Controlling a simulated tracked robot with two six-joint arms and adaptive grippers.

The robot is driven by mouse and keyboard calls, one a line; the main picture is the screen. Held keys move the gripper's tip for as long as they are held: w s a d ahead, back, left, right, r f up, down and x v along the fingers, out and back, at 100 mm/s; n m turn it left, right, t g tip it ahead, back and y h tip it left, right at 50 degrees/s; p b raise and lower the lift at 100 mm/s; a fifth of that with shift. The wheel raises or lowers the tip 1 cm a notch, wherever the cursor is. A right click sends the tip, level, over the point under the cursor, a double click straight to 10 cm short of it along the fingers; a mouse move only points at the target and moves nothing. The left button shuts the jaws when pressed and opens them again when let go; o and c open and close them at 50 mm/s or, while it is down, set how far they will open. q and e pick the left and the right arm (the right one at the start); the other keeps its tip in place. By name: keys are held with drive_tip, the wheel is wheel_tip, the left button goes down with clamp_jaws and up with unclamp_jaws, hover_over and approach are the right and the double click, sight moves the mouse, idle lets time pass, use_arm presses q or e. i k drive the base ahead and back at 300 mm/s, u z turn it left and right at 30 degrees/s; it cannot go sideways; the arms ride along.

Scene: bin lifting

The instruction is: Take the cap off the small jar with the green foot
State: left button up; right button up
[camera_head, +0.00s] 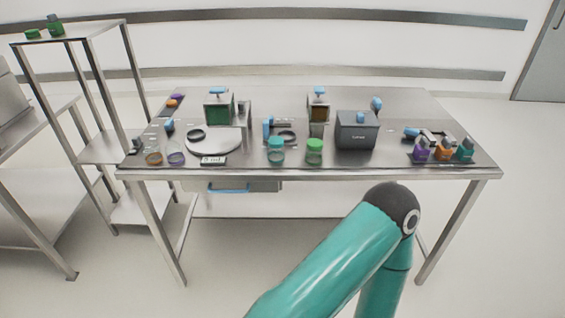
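A small jar with a green cap and what looks like a green lower part (314,152) stands upright near the front edge of the table, left of the dark grey box. Its cap is on. A similar jar in teal (276,151) stands just to its left, apart from it, also capped. The exact colour of each foot is hard to tell at this size. Neither of my grippers is in view. Only a teal link and elbow of one of my arms show, in front of the table at right of centre.
The metal table (330,174) also holds a dark grey box (357,130), a white round plate (215,146), a rack of coloured bottles (442,150) and two stands behind the jars. A tall metal rack (82,32) with green items stands at left. Floor before the table is clear.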

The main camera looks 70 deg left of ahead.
sight(312, 158)
drive_tip(key=u, duration=0.05)
drive_tip(key=k, duration=0.5)
drive_tip(key=z, duration=1.15)
drive_tip(key=i, duration=0.1)
drive_tip(key=u, duration=3.05)
drive_tip(key=i, duration=1)
drive_tip(key=z, duration=0.2)
